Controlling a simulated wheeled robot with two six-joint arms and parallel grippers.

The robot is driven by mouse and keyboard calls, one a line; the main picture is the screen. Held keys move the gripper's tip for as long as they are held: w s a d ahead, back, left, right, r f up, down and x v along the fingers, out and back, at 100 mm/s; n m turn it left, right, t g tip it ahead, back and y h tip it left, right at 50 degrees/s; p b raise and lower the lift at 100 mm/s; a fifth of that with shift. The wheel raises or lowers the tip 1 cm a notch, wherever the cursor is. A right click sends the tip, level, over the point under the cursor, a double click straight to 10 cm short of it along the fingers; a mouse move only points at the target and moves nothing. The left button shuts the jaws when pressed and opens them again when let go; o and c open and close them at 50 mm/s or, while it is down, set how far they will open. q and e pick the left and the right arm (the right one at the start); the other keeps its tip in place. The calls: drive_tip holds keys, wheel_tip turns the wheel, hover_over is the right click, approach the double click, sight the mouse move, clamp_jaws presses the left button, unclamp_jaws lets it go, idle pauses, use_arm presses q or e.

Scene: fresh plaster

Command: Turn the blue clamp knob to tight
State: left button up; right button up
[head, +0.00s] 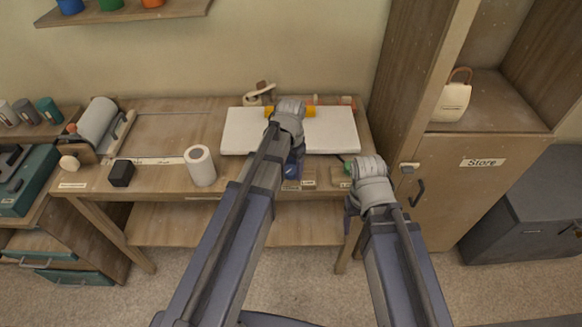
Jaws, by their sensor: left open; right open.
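The blue clamp knob (291,170) is at the front edge of the workbench, below the white board (240,130), and is partly hidden by my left arm. Small labels (308,184) sit beside it on the bench front. My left gripper (290,108) is over the board, beyond the blue knob and apart from it; its fingers are mostly hidden by its own wrist. My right gripper (368,168) is at the bench's right front corner, to the right of the blue knob, beside a partly hidden green part (347,167). Both grippers are open, and I see nothing held.
A white roll (201,165) and a black block (121,173) stand on the bench's left half. A wooden cabinet (480,180) labelled Store stands close to the right of my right gripper.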

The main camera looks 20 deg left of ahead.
sight(292, 171)
use_arm(q)
drive_tip(key=shift+r+p, duration=3.9)
drive_tip(key=shift+r, duration=0.05)
drive_tip(key=shift+f, duration=0.1)
drive_tip(key=shift+s+d, duration=0.2)
drive_tip(key=shift+s, duration=0.05)
drive_tip(key=s+d+n+y, duration=0.1)
drive_tip(key=s+d+n, duration=0.1)
drive_tip(key=s+d, duration=0.8)
drive_tip(key=s, duration=0.4)
drive_tip(key=shift+s+d, duration=0.15)
drive_tip(key=shift+s, duration=0.05)
